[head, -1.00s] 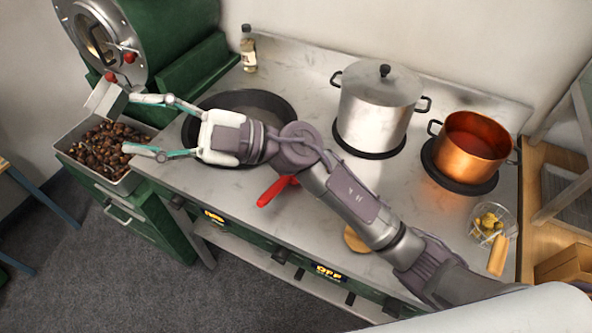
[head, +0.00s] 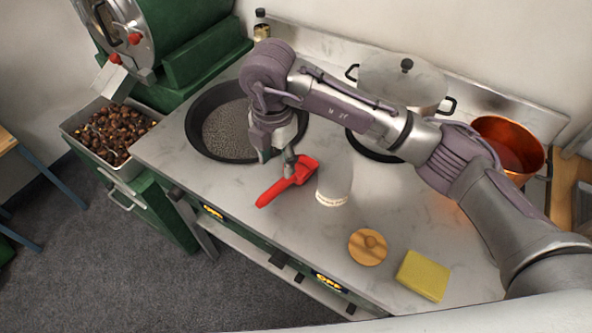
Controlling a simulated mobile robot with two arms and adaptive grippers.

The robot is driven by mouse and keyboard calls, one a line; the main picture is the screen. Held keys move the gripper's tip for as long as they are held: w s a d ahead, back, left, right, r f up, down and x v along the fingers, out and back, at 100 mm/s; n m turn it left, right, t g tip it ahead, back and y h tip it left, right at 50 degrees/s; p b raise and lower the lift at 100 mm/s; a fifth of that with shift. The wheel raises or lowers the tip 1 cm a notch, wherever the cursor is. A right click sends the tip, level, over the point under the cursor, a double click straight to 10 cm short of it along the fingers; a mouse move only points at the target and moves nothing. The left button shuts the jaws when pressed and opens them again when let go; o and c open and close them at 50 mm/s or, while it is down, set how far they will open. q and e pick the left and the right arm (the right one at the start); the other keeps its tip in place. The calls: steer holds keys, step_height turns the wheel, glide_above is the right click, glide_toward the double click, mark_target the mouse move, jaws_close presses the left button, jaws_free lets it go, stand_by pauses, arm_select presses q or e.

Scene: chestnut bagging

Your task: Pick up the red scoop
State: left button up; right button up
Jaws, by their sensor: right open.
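The red scoop (head: 280,188) lies on the grey worktop (head: 240,225), just in front of the black perforated pan. Its handle points to the lower left and its head to the upper right. My right gripper (head: 277,164) points down at the scoop's head end, with its fingers open. One finger overlaps the head in the head view; I cannot tell whether it touches. My wrist hides part of the gripper. My left gripper is not in view.
A white cup-like container (head: 335,186) stands close right of the scoop. A round wooden lid (head: 367,247) and a yellow sponge (head: 423,275) lie farther right. The black pan (head: 197,133), steel pot (head: 385,80) and copper pot (head: 512,140) stand behind. A chestnut bin (head: 75,143) is left.

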mark_target(282, 182)
step_height(282, 182, down, 4)
steer(key=shift+f, duration=0.1)
steer(key=f+p, duration=0.1)
steer(key=f, duration=0.1)
steer(key=f+p, duration=0.1)
steer(key=f, duration=0.1)
steer(key=shift+d+f, duration=0.1)
steer(key=shift+d, duration=0.3)
steer(key=shift+f, duration=0.4)
steer(key=shift+c, duration=0.2)
jaws_close()
